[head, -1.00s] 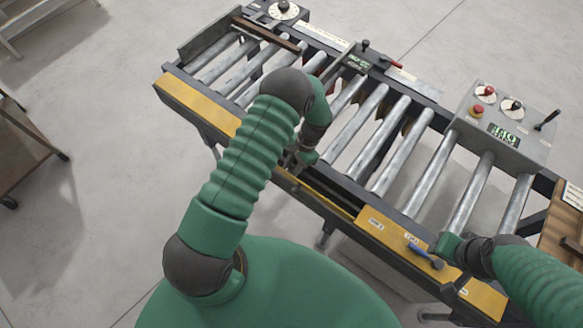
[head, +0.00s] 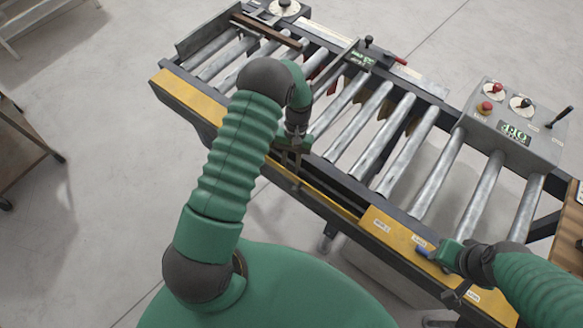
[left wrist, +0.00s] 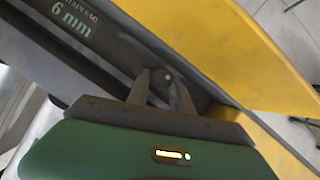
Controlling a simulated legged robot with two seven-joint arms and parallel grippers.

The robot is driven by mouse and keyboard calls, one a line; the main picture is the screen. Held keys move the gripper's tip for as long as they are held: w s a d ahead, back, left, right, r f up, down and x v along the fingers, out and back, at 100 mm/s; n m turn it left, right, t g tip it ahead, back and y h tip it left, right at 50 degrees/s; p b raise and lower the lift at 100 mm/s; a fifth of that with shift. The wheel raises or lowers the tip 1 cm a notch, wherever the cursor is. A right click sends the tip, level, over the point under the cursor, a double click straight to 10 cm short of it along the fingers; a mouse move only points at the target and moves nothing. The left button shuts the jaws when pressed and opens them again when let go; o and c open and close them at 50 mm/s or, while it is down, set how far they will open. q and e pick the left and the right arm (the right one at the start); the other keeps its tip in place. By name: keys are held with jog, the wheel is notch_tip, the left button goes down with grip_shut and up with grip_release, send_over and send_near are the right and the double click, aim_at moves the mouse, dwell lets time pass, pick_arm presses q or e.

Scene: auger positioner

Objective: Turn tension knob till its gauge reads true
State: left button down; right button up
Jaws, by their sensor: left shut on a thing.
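My left gripper (head: 291,163) is at the near rail of the roller conveyor. In the left wrist view its two fingers (left wrist: 163,88) are shut on a small round grey piece, the tension knob (left wrist: 167,76), at the end of a dark channel. A gauge panel (left wrist: 75,20) beside it reads 6 mm, under partly cut-off lettering that looks like "chain sag". My right gripper (head: 436,254) is low over the yellow front rail, beside a blue-handled tool (head: 424,252). Its fingers are too small and hidden to judge.
The conveyor's rollers (head: 355,133) run behind my left gripper. A grey control box (head: 515,140) with knobs, a lit display and a lever stands at the right. A brown bar (head: 265,30) lies across the far left rollers. Yellow guards (head: 195,103) edge the front.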

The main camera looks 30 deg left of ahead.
pick_arm(q)
jog(key=shift+s+a+n+t+h+b, duration=0.15)
jog(key=shift+n+h, duration=0.1)
jog(key=shift+n, duration=0.4)
jog(key=shift+w+n+t+h+b, duration=0.1)
jog(key=shift+n+h, duration=0.1)
jog(key=shift+n, duration=0.5)
jog(key=shift+s+a+n+t+h+b, duration=0.15)
jog(key=shift+n+h, duration=0.1)
jog(key=shift+n, duration=0.4)
jog(key=shift+w+d, duration=0.1)
